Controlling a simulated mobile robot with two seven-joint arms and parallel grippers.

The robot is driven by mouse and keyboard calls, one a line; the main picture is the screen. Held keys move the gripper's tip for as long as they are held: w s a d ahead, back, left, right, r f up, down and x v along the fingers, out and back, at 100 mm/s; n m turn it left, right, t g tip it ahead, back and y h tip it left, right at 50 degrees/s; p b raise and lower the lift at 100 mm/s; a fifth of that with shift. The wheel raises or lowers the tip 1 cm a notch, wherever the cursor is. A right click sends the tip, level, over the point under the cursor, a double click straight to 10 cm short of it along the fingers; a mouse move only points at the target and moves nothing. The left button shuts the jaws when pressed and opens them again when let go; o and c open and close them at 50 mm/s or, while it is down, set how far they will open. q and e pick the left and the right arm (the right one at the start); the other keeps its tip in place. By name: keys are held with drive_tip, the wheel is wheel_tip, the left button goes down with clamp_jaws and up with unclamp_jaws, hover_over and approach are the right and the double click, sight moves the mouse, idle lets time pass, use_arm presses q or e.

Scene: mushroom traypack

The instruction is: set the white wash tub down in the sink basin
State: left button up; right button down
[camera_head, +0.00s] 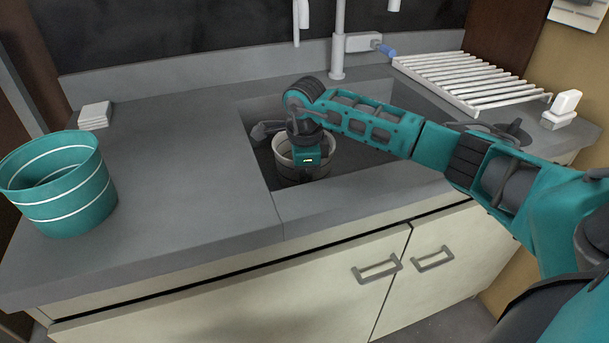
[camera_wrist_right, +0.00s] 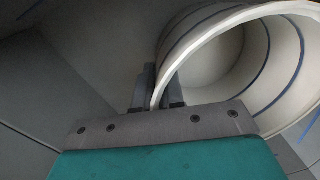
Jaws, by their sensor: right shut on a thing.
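The white wash tub (camera_head: 291,172) is inside the sink basin (camera_head: 262,166) in the head view, partly hidden by my right arm and wrist. In the right wrist view the tub (camera_wrist_right: 240,60) is large, with dark bands around its wall. My right gripper (camera_wrist_right: 160,92) is shut on the tub's rim, one finger on each side of the wall. In the head view the right gripper (camera_head: 308,160) is over the tub. I cannot tell whether the tub's base touches the basin floor. My left gripper is not in view.
A teal bucket (camera_head: 66,205) with white bands stands on the left counter, near a stack of white cloths (camera_head: 94,115). The faucet (camera_head: 338,50) rises behind the basin.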

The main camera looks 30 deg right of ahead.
drive_tip(key=shift+f, duration=0.2)
drive_tip(key=c, duration=1.2)
unclamp_jaws()
drive_tip(key=shift+o, duration=0.2)
drive_tip(key=shift+r, duration=0.1)
